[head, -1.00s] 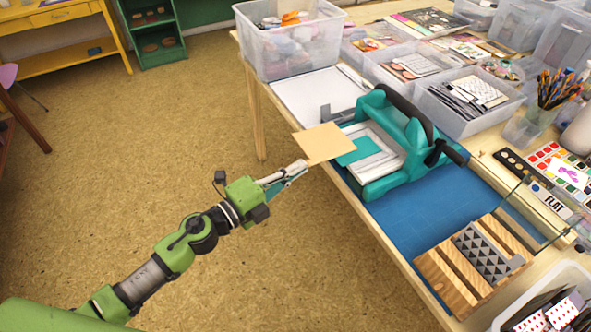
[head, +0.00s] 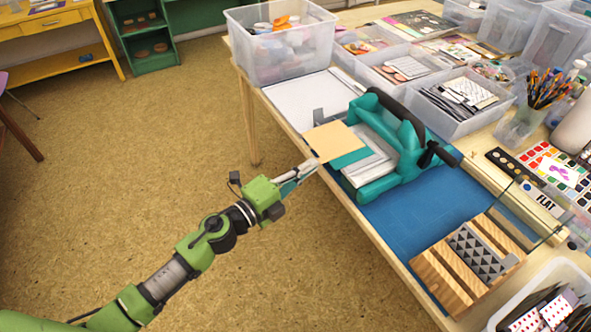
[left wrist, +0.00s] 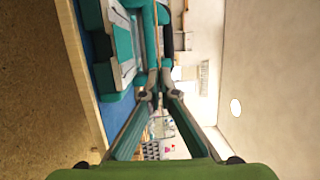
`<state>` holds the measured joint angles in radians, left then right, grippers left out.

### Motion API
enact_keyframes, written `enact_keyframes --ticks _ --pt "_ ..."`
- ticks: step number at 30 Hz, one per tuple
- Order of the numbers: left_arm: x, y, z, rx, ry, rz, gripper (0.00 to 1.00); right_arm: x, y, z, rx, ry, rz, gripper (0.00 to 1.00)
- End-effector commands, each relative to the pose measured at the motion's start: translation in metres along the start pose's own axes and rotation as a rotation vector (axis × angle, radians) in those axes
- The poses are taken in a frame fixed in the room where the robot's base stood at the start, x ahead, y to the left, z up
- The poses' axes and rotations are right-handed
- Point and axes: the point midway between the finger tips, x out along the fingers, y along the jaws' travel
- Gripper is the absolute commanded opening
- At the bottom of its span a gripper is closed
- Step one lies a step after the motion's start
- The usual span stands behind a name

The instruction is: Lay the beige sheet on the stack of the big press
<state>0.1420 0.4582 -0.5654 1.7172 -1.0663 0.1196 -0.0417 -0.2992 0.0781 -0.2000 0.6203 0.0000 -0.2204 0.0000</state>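The beige sheet (head: 334,141) is held out flat by its near corner in my left gripper (head: 313,166). In the left wrist view the fingers (left wrist: 153,90) come together at their tips, and the sheet is hard to make out there. The big press (head: 411,152) is teal with a dark handle and stands on the table; it also shows in the left wrist view (left wrist: 98,48). Its stack (head: 376,158) is pale, with a teal sheet (head: 347,160) on it. The beige sheet overlaps the stack's left part in the head view and appears above it. My right gripper is out of view.
A blue mat (head: 420,212) lies beside the press. A wooden block with a patterned plate (head: 474,251) sits near the front. A clear bin (head: 283,50) stands at the table's back left corner, and several clear trays line the far side.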

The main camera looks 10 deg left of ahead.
Motion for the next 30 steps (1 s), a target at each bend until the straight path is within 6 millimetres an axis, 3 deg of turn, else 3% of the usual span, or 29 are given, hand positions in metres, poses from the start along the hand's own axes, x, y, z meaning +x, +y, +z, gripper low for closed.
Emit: enact_keyframes --ticks 13,18,30 --pt "0.050 0.003 -0.013 -0.002 0.000 -0.001 0.00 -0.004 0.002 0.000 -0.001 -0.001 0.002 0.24" --pt "0.047 0.018 -0.012 0.000 0.000 0.000 0.00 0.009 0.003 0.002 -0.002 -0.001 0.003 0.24" --pt "0.047 0.018 -0.012 -0.001 0.000 0.000 0.00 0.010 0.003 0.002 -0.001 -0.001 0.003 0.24"
